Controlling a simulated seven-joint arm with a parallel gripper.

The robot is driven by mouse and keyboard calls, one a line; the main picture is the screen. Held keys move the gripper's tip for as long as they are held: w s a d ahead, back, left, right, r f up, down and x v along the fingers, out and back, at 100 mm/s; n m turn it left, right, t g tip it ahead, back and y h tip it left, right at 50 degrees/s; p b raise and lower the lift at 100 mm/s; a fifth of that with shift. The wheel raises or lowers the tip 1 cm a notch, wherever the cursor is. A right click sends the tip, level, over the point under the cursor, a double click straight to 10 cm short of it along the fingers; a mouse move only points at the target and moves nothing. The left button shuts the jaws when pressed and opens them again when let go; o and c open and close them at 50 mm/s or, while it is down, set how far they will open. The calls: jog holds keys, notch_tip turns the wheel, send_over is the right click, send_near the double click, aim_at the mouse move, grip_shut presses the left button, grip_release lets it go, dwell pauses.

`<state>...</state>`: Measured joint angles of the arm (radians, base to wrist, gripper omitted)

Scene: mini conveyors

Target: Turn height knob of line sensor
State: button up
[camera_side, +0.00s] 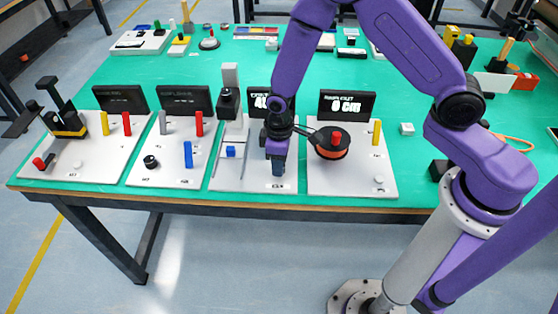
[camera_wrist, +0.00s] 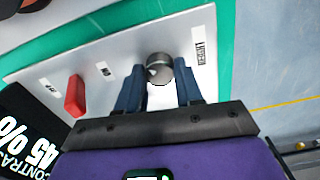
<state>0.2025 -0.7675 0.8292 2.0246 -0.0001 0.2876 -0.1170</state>
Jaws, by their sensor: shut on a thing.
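The height knob (camera_wrist: 158,66) is a round dark grey knob on the white line sensor board, beside a printed label that appears to read HEIGHT. The two blue fingers of my gripper (camera_wrist: 160,76) stand on either side of it in the wrist view and are shut on it. In the side view my gripper (camera_side: 277,168) points down at the front right part of the line sensor board (camera_side: 252,184). There the fingers hide the knob. The board also carries a red switch (camera_wrist: 75,96) and a black display (camera_wrist: 35,140) reading 45 %.
A neighbouring board (camera_side: 350,181) with an orange and black reel (camera_side: 331,143) stands close to the right of my gripper. A black sensor post (camera_side: 230,100) and a blue block (camera_side: 231,151) stand to its left. The table's front edge is just below.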

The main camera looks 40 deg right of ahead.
jog(key=shift+m, duration=0.7)
jog(key=o, duration=1)
jog(key=shift+o, duration=0.2)
jog(key=shift+r, duration=0.1)
notch_tip(320, 180, up, 17)
jog(key=shift+r, duration=0.1)
